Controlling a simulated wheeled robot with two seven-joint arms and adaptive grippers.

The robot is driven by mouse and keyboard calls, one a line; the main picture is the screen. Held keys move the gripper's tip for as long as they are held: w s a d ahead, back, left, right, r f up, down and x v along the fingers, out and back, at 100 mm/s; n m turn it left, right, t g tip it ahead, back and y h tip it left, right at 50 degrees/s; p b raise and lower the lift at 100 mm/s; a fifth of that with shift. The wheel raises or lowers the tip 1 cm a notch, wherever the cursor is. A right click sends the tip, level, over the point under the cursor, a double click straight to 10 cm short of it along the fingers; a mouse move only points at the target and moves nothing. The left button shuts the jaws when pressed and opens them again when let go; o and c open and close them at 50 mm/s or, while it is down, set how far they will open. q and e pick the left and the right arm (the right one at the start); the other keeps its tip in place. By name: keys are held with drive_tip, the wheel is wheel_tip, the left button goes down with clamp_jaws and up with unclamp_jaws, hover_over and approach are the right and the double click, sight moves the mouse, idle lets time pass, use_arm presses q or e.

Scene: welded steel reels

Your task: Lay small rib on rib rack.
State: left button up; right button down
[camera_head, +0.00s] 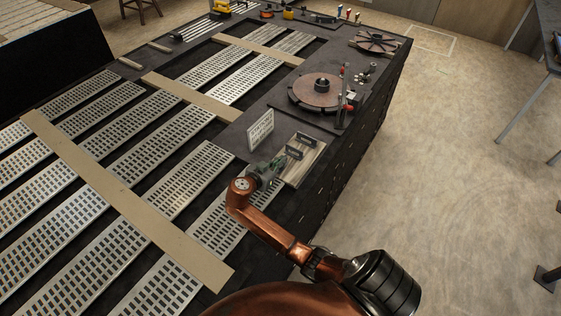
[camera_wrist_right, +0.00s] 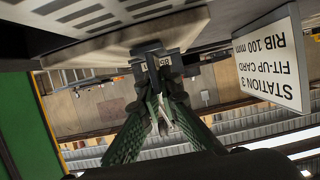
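The rib rack (camera_head: 307,166) is a pale wooden board at the near right corner of the bench in the head view. Two small dark ribs (camera_head: 294,153) with light labels stand on it. My right gripper (camera_head: 276,165) is at the rack's left edge. In the right wrist view its green-grey fingers (camera_wrist_right: 161,88) come together at a small dark labelled rib (camera_wrist_right: 165,65) and look shut on it. This view is upside down. The rib lies close to a pale board edge (camera_wrist_right: 110,45); contact is unclear. My left gripper is not in view.
The fit-up card (camera_head: 260,130) stands just behind the gripper and reads "RIB 100 mm". A round steel reel disc (camera_head: 310,92) on a fixture with a red-handled clamp (camera_head: 348,97) is farther back. Slotted plates (camera_head: 160,145) and beige strips (camera_head: 120,200) cover the left.

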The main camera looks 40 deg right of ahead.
drive_tip(key=shift+f, duration=0.15)
idle(0.6)
drive_tip(key=c, duration=2.1)
unclamp_jaws()
drive_tip(key=shift+r+p, duration=1.8)
drive_tip(key=shift+r, duration=1.25)
drive_tip(key=shift+a+f, duration=0.1)
